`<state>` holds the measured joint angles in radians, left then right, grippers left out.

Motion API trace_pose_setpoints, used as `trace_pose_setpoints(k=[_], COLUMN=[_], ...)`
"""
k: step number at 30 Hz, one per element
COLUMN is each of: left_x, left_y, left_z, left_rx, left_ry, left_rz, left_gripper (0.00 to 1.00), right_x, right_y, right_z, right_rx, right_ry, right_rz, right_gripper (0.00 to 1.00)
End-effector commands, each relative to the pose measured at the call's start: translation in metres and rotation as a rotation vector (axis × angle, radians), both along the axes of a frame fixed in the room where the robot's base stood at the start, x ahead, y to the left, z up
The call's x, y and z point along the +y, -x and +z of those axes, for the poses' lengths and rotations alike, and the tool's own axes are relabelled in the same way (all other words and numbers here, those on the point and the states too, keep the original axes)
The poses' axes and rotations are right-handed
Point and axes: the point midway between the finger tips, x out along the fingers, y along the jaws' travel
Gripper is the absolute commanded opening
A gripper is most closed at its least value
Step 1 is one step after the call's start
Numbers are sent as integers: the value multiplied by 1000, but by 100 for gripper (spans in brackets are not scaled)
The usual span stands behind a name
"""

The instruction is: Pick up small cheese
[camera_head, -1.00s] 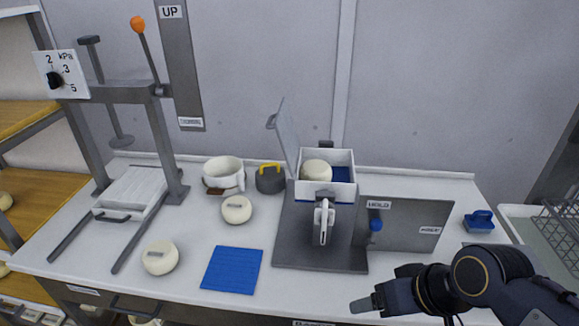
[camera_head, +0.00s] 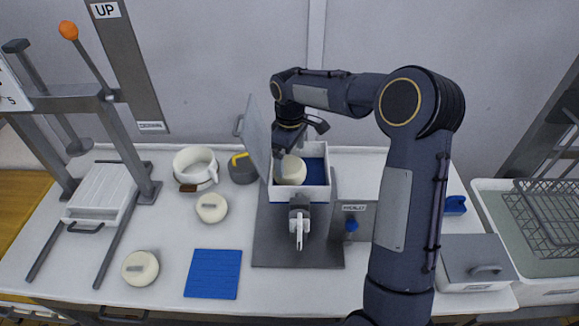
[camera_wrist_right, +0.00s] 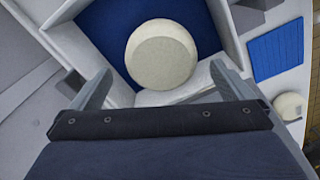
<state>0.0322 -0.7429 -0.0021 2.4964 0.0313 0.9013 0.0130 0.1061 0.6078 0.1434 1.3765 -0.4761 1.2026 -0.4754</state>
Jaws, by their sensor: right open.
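A round cream cheese (camera_head: 291,170) without a visible label sits in the open white box, on its blue floor. It fills the middle of the right wrist view (camera_wrist_right: 161,55). My right gripper (camera_head: 294,143) is over the box, above and close to the cheese. In the wrist view its fingers (camera_wrist_right: 160,82) stand wide apart with nothing between them, the cheese just beyond the tips. Contact is not visible. My left gripper is out of view.
The box (camera_head: 318,193) has its grey lid (camera_head: 258,138) raised upright on the left, close to my gripper. A white pot (camera_head: 196,165), a grey weight (camera_head: 242,169) and a press (camera_head: 103,190) stand left. A blue mat (camera_head: 213,273) lies in front. A wire basket (camera_head: 545,205) is right.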

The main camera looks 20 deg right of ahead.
Motion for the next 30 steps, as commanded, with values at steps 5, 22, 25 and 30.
trace_pose_setpoints(k=[5, 22, 25, 30], left_x=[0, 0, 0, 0], left_y=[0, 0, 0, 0], left_z=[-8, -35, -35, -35], left_rx=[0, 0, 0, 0], left_ry=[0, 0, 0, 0], left_rz=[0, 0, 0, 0], left_gripper=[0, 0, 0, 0], right_x=[1, 3, 3, 3], right_y=[-1, -2, -2, -2], right_z=[-19, -55, -55, -55], right_rx=[0, -3, -3, -3], right_ry=[-1, -1, -1, -1], right_rz=[-1, -3, -3, -3], right_gripper=[100, 91, 78, 56])
